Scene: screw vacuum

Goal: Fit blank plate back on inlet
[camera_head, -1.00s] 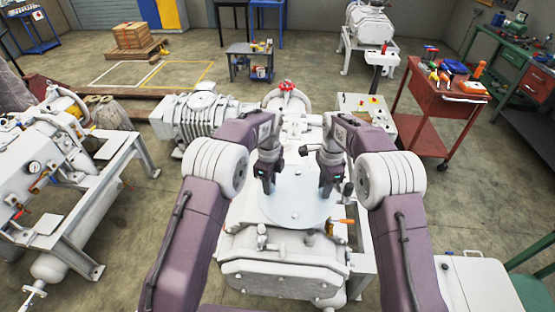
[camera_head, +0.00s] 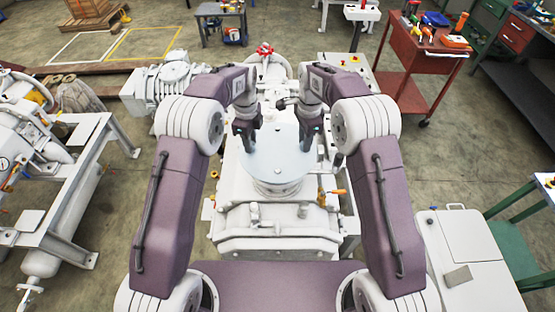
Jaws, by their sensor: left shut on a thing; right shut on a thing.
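The blank plate (camera_head: 277,160) is a pale, round disc near the middle of the head view. It lies over the round inlet (camera_head: 280,187) on top of the white vacuum pump (camera_head: 240,213), whose flange side shows just below the plate's near edge. I cannot tell whether plate and inlet touch. My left gripper (camera_head: 247,143) is shut on the plate's left far edge. My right gripper (camera_head: 306,145) is shut on its right far edge. The fingertips are small and partly hidden behind the gripper bodies.
An orange-handled lever (camera_head: 334,192) is at the pump's right. A red tool cart (camera_head: 425,60) stands at the back right, a white cabinet (camera_head: 465,245) at the front right. Another machine on a frame (camera_head: 75,190) stands at left.

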